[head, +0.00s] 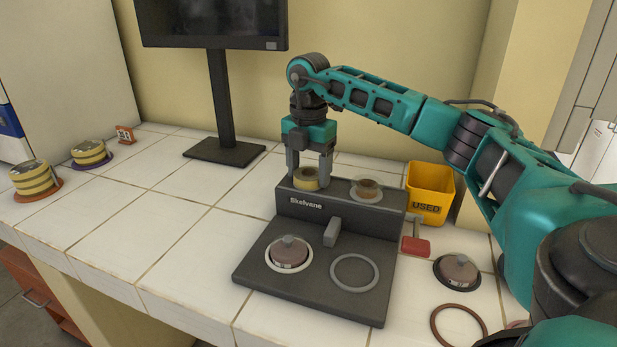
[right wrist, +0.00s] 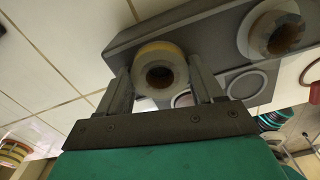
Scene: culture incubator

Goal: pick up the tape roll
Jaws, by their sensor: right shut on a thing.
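The tape roll (head: 306,179) is a yellow-edged ring with a pale side and a dark hole. It is at the left end of the raised back ledge of the grey Skelvane stand (head: 299,204). My right gripper (head: 308,180) reaches down over it with a finger on each side. In the right wrist view the tape roll (right wrist: 160,72) sits between the two fingers (right wrist: 160,88), which are shut on it. I cannot tell whether it still touches the ledge. My left gripper is not in view.
A second roll (head: 366,189) is on the ledge's right end. A lidded dish (head: 289,252) sits on the stand beside an empty ring (head: 354,272). A yellow USED bin (head: 430,193), a dark dish (head: 457,270) and a monitor (head: 222,152) stand around. Striped stacks (head: 35,179) are at left.

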